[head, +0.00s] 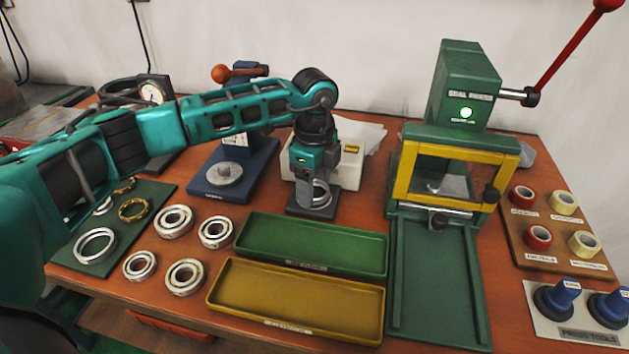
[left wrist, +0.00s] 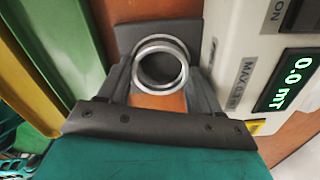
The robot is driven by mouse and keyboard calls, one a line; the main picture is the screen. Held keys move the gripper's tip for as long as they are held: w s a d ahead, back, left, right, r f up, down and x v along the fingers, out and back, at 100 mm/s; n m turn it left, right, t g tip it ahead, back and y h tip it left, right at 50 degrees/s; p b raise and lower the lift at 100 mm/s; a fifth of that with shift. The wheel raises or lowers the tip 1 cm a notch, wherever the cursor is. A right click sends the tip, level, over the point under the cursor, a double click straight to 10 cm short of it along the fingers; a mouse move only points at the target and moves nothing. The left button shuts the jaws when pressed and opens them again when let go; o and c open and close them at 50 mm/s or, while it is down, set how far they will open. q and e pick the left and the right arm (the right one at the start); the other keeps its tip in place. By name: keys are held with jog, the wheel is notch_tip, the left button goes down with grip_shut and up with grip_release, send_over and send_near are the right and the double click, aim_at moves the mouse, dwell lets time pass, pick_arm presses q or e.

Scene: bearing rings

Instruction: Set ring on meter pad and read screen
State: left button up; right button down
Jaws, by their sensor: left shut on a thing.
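My left gripper (head: 319,196) is shut on a steel bearing ring (head: 321,199). The ring (left wrist: 161,66) sits between the two fingers in the left wrist view, its open centre facing the camera. A dark meter pad (head: 300,211) lies beneath it and shows behind the ring in the left wrist view (left wrist: 128,38). I cannot tell whether the ring touches the pad. The white meter (head: 350,172) stands just behind the gripper. Its green screen (left wrist: 291,82) reads 0.0 mT in the left wrist view. My right gripper is not in view.
A green tray (head: 312,267) and a yellow tray (head: 295,332) lie in front, empty. Several rings rest at left, some on a green mat (head: 107,255). A blue press (head: 236,172) is left of the meter; a green press (head: 468,90) with a yellow guard stands right.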

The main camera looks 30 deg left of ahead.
pick_arm(q)
jog(key=shift+f, duration=0.25)
jog(key=o, duration=1.1)
jog(key=shift+r, duration=0.1)
